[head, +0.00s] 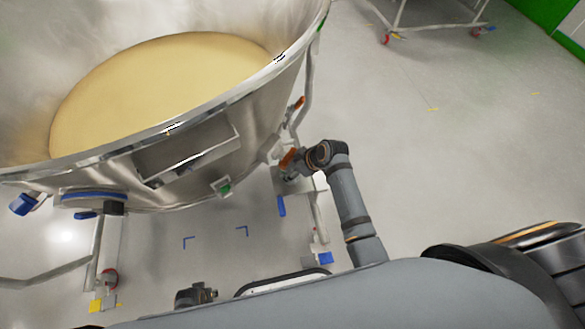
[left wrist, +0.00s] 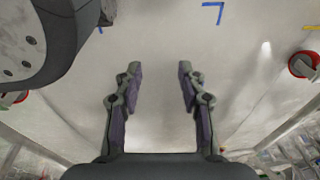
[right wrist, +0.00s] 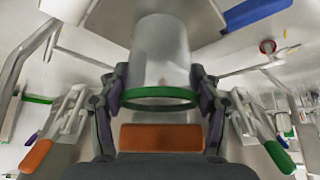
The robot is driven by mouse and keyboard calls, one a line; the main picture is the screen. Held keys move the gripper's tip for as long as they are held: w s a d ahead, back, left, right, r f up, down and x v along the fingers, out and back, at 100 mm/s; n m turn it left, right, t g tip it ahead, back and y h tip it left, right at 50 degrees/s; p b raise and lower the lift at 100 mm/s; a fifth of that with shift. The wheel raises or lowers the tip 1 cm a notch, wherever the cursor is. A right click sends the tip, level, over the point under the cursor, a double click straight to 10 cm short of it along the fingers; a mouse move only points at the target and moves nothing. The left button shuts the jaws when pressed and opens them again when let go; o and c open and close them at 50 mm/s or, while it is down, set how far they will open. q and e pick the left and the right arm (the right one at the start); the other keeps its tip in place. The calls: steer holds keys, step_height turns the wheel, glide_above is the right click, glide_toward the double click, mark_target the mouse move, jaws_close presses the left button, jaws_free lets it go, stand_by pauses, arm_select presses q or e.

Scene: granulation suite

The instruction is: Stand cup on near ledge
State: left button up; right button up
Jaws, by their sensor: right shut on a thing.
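My right gripper (right wrist: 160,90) is shut on the cup (right wrist: 160,48), a pale grey cylinder with a green ring at the end nearer the palm. An orange block (right wrist: 161,137) lies between the finger bases; I cannot tell whether it belongs to the cup. In the head view the right gripper (head: 288,171) is beside the steel vessel, over a small flat ledge (head: 293,187). The cup is mostly hidden there. A flat plate also shows behind the cup in the right wrist view (right wrist: 200,15). I cannot tell whether they touch. My left gripper (left wrist: 158,68) is open and empty above the floor.
The large steel vessel (head: 200,190) holds pale yellow powder (head: 160,85) and fills the upper left. Its tubular frame and a blue piece (head: 282,206) are close to the right gripper. A wheeled cart (head: 435,25) stands at the far right. Floor between is clear.

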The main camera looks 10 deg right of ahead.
steer(key=shift+f, duration=0.15)
steer(key=o, duration=1)
steer(key=shift+c, duration=0.2)
steer(key=shift+o, duration=0.4)
steer(key=shift+r, duration=0.2)
arm_select(q)
steer(key=s+p, duration=0.1)
steer(key=s, duration=0.1)
steer(key=s+f+p, duration=0.1)
steer(key=s+p, duration=0.1)
steer(key=s, duration=0.1)
steer(key=shift+a, duration=0.1)
arm_select(e)
steer(key=v, duration=1.2)
steer(key=shift+f, duration=0.1)
